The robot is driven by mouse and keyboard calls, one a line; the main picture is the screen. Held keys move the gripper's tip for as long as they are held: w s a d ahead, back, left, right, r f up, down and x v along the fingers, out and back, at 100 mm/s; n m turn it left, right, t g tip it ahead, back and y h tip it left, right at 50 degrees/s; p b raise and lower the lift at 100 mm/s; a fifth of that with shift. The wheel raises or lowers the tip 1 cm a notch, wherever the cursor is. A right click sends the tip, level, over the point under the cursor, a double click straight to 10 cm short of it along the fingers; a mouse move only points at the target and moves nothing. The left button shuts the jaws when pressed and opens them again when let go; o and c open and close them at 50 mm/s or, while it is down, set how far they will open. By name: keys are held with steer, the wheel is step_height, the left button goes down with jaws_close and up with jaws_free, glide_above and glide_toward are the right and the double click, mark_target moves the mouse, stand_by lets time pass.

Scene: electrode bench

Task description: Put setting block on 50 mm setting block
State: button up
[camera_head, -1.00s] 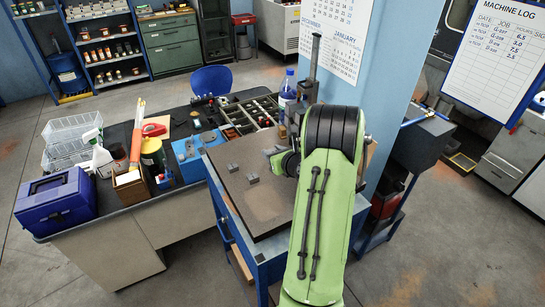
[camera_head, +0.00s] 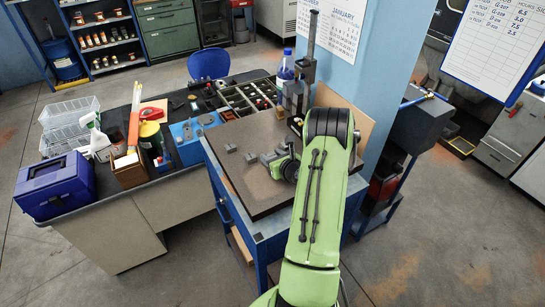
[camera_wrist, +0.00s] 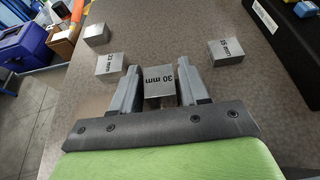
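A grey setting block marked 30 mm (camera_wrist: 159,84) lies between the fingers of my gripper (camera_wrist: 160,78) in the wrist view. The fingers straddle it closely, with a slight gap at its right side, and the block looks to be on the plate. Another marked block (camera_wrist: 226,51) stands to the right; its number is hard to read. A third marked block (camera_wrist: 110,65) is just left of my gripper, its number also unclear. In the head view my gripper (camera_head: 268,159) is low over the plate, beside a small grey block (camera_head: 251,158); the block between its fingers is not clear there.
A plain grey block (camera_wrist: 96,35) lies farther left on the brown plate (camera_head: 262,198). A height gauge (camera_head: 308,60) stands at the back of the bench. A black object (camera_wrist: 285,35) borders the plate at right in the wrist view. The plate's front is clear.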

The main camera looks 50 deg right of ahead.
steer(key=shift+o, duration=1)
